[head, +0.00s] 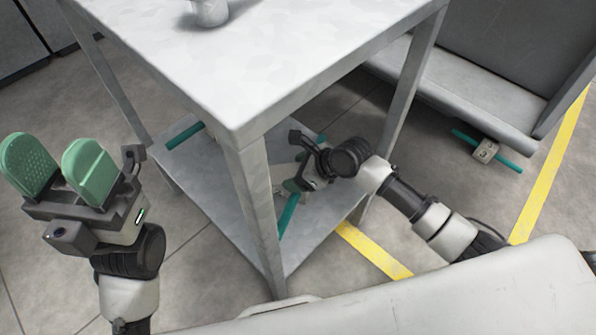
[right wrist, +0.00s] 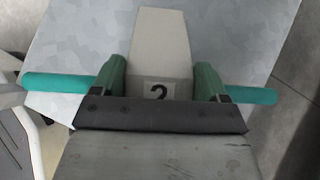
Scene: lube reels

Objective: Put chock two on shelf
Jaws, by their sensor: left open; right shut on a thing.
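Chock two (right wrist: 160,50) is a pale wedge marked "2" with a teal rod across it. My right gripper (right wrist: 162,88) is shut on it, green pads on either side. In the head view my right gripper (head: 303,178) reaches in between the table legs, over the grey lower shelf (head: 205,185). The chock's teal rod (head: 289,213) shows there, its body mostly hidden by the gripper. I cannot tell whether the chock touches the shelf. My left gripper (head: 60,170) is open and empty, left of the table, green pads apart.
Another chock (head: 486,151) with a teal rod is beside a grey bench-like structure (head: 470,85). A grey object (head: 210,10) stands on the tabletop (head: 240,60). Yellow lines mark the floor.

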